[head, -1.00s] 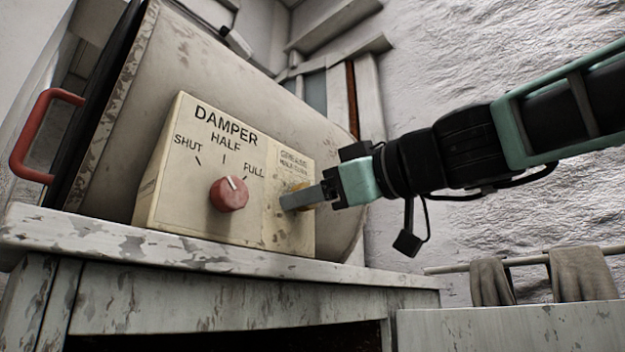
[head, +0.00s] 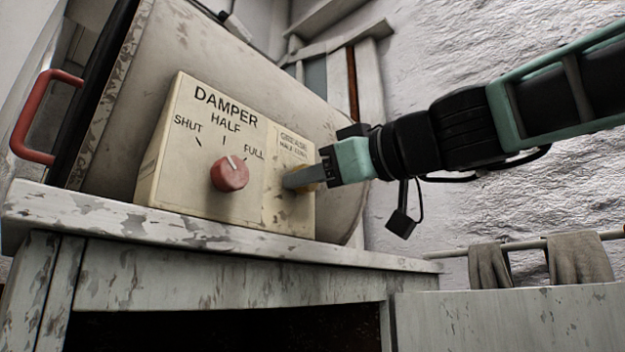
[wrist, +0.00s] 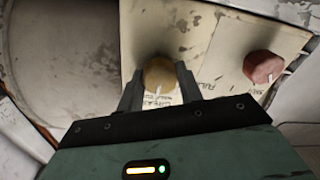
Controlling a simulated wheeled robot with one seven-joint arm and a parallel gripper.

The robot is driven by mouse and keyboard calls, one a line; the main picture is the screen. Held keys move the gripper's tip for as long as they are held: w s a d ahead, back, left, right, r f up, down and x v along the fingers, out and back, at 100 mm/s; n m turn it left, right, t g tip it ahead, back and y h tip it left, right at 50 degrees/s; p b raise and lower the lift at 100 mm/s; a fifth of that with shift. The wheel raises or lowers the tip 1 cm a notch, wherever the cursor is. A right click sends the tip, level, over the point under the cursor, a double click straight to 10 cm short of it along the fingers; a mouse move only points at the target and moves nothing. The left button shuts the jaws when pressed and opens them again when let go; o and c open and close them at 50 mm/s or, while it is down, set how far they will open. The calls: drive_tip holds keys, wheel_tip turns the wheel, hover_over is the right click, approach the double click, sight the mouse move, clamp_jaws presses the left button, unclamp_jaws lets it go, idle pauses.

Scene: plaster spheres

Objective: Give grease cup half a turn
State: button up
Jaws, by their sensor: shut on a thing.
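The grease cup is a yellow-brown round knob (wrist: 159,74) with a pale mark, on the cream control box (head: 185,190). In the wrist view my gripper (wrist: 159,80) has one finger on each side of it and is shut on it. In the head view my gripper (head: 295,181) reaches in from the right, and its fingers hide most of the cup. The "GREASE" label (head: 293,145) is above the cup; its smaller lettering is hard to read.
The box stands on a worn white ledge (head: 330,255). A red handle (head: 38,118) is at far left. Cloths (head: 578,260) hang on a rail at right.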

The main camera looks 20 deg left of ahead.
drive_tip(key=shift+f+m+t+h+p, duration=0.1)
drive_tip(key=shift+m+t+p, duration=0.3)
drive_tip(key=shift+m, duration=5.6)
drive_tip(key=shift+r+m+t+h+p, duration=0.1)
drive_tip(key=shift+m+p, duration=0.5)
drive_tip(key=shift+m, duration=5.4)
drive_tip(key=shift+f+m+t+h+p, duration=0.15)
drive_tip(key=shift+m+p, duration=0.35)
drive_tip(key=shift+m, duration=5.5)
drive_tip(key=o, duration=1)
